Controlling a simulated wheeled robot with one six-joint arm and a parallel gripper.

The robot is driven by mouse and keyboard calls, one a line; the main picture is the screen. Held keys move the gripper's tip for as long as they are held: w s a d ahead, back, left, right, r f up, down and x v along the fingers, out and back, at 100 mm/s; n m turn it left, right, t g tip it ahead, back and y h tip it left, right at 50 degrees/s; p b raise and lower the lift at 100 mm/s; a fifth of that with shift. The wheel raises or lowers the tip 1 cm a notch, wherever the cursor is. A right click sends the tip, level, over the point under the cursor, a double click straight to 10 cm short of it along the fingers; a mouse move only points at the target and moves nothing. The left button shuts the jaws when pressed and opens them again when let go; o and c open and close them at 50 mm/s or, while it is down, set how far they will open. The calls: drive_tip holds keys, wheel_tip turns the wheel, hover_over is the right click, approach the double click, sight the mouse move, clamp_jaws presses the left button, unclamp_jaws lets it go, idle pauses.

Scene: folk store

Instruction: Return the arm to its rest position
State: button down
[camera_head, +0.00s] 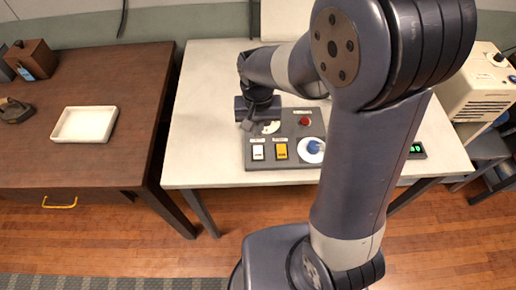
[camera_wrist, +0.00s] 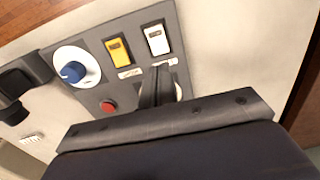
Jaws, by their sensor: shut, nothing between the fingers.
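My arm reaches over a white table (camera_head: 205,110) in the head view. My gripper (camera_head: 246,124) is above the left part of a grey control panel (camera_head: 262,166). In the wrist view my gripper (camera_wrist: 158,72) points at the panel, its narrow fingers together and empty. They cover part of a round white gauge (camera_wrist: 178,91). I cannot tell whether the fingertips touch the panel. The panel carries a white switch (camera_head: 258,153), a yellow switch (camera_head: 281,151), a blue knob (camera_head: 314,147) on a white dial and a red button (camera_head: 304,121).
A small green-lit display (camera_head: 416,149) stands to the right of the panel, partly behind my arm. A beige machine (camera_head: 478,90) is at far right. A brown desk (camera_head: 130,85) on the left holds a white tray (camera_head: 84,136). Wooden floor shows in front.

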sight(258, 148)
drive_tip(key=shift+f, duration=0.15)
wheel_tip(258, 148, down, 7)
drive_tip(key=b, duration=0.5)
drive_tip(key=shift+b, duration=0.35)
drive_tip(key=shift+r, duration=0.2)
